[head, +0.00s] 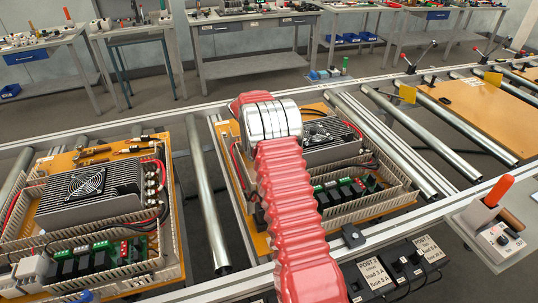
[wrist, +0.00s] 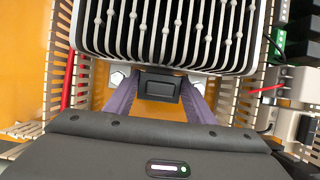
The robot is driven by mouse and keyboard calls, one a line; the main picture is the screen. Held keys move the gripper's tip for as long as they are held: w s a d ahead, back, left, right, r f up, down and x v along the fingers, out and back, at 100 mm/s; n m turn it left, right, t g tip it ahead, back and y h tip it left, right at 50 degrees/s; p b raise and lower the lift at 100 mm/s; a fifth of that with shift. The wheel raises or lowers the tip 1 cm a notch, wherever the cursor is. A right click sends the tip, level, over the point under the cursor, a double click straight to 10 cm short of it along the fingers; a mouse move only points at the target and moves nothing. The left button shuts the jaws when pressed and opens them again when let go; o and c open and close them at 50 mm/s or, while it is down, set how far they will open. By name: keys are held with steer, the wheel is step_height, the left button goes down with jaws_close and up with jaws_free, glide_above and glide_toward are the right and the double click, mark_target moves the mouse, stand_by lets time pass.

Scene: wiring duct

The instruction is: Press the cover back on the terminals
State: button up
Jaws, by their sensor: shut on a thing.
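In the wrist view my gripper (wrist: 159,92) has its two purple fingers shut on a small dark cover (wrist: 159,84). The cover sits at the near edge of the finned silver-and-black power unit (wrist: 170,30). I cannot tell whether the cover is touching the terminals or seated. In the head view my arm hides the gripper and cover; the power unit (head: 335,140) shows beside it.
Slotted wiring ducts (head: 375,203) border the orange board around the unit. Red wires (wrist: 69,80) run at left in the wrist view, and terminal blocks (wrist: 298,85) stand at right. A similar board with a finned unit (head: 90,190) lies left, past a roller (head: 205,200).

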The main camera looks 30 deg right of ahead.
steer(key=shift+f, duration=0.85)
steer(key=o, duration=1.1)
steer(key=shift+r, duration=0.2)
steer(key=v, duration=1.3)
steer(key=shift+a+r, duration=0.15)
